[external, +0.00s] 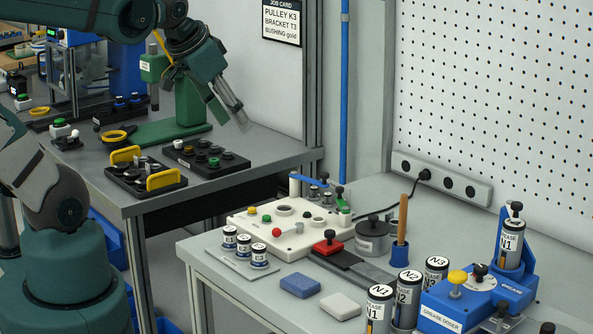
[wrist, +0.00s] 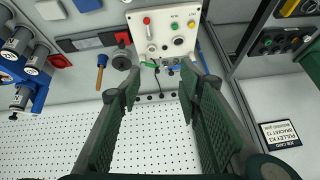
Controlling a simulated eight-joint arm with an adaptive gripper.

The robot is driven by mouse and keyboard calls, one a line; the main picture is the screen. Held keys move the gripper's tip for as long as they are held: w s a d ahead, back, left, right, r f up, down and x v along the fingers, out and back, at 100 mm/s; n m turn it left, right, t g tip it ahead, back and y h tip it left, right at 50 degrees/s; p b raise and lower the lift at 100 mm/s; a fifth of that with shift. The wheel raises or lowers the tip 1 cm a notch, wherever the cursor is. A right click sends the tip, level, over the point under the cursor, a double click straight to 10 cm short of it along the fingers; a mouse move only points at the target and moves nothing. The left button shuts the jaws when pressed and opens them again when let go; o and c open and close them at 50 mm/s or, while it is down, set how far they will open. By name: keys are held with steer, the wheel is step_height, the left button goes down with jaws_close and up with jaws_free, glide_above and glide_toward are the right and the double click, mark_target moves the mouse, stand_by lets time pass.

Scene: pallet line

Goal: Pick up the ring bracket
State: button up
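No part is plainly marked as the ring bracket, so I cannot tell which one it is. A yellow ring-shaped part (external: 113,137) lies on the left bench, and black trays with small round parts sit near it. The white fixture board (external: 290,226) on the right bench carries ring-like openings and coloured buttons; it also shows in the wrist view (wrist: 160,44). My gripper (external: 240,122) hangs in the air above the right end of the left bench, apart from everything. In the wrist view my gripper (wrist: 165,85) has its two fingers spread with nothing between them.
A black tray with yellow handles (external: 146,190) and a dark parts tray (external: 206,158) lie on the left bench. A green press (external: 190,90) stands behind. The right bench holds grease cartridges (external: 408,295), a blue doser (external: 465,298) and a wooden-handled tool (external: 402,220). A gap separates the benches.

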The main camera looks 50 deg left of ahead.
steer(key=w+a+m+g+y, duration=0.15)
steer(key=w+a+m, duration=0.35)
steer(key=w+a, duration=0.65)
steer(key=m+g+h, duration=0.2)
steer(key=m+g, duration=0.3)
steer(key=m, duration=0.6)
glide_above(153, 167)
steer(key=d, duration=0.1)
steer(key=f, duration=2.4)
steer(key=shift+w+d, duration=0.1)
steer(key=shift+w, duration=0.15)
steer(key=shift+s+a+f+m, duration=0.25)
steer(key=shift+a+f+m, duration=0.05)
steer(key=shift+a+f, duration=0.1)
steer(key=shift+f, duration=0.1)
steer(key=shift+f, duration=1.2)
steer(key=shift+f, duration=0.1)
